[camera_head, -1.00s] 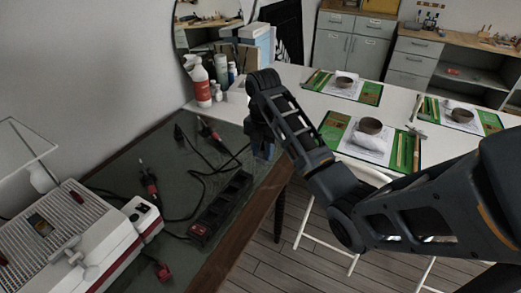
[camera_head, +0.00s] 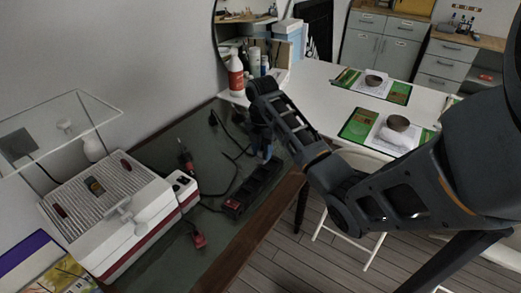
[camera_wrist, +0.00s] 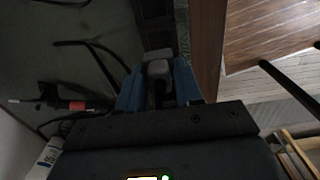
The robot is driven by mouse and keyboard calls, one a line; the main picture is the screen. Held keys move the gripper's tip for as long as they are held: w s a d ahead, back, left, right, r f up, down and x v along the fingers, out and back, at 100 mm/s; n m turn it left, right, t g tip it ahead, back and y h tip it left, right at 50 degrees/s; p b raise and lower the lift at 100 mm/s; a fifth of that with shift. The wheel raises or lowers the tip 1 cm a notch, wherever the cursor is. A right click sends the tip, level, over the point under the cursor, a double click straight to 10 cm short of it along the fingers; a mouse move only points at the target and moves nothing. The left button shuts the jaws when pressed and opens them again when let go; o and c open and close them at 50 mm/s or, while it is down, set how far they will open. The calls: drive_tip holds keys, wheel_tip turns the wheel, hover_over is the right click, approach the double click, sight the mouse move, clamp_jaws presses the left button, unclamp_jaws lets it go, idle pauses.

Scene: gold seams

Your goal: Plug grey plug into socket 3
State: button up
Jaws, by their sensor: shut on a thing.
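My gripper (camera_head: 263,150) is above the far end of the black power strip (camera_head: 250,190) on the dark green bench mat. In the wrist view its blue fingers (camera_wrist: 160,85) are shut on the grey plug (camera_wrist: 158,69). The plug sits between the fingertips, in line with the power strip (camera_wrist: 155,30). Whether the plug touches the strip cannot be told. The strip's sockets are dark and partly hidden by the plug and gripper, so socket 3 cannot be picked out.
A red plug (camera_head: 198,239) and a red-and-black tool (camera_head: 186,158) lie on the mat among black cables. A white-and-red machine (camera_head: 125,215) stands at left. A white bottle (camera_head: 236,75) stands behind. The bench's wooden edge (camera_head: 270,222) runs close beside the strip.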

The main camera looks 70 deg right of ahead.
drive_tip(key=shift+f, duration=0.15)
drive_tip(key=shift+s+f, duration=0.1)
drive_tip(key=shift+f, duration=1.05)
drive_tip(key=shift+f+b, duration=1.3)
drive_tip(key=shift+f, duration=0.3)
drive_tip(key=shift+p, duration=0.95)
drive_tip(key=shift+f, duration=0.6)
idle(0.5)
drive_tip(key=o, duration=1.1)
drive_tip(key=shift+o, duration=0.2)
drive_tip(key=shift+r+b, duration=0.6)
drive_tip(key=shift+r, duration=3.35)
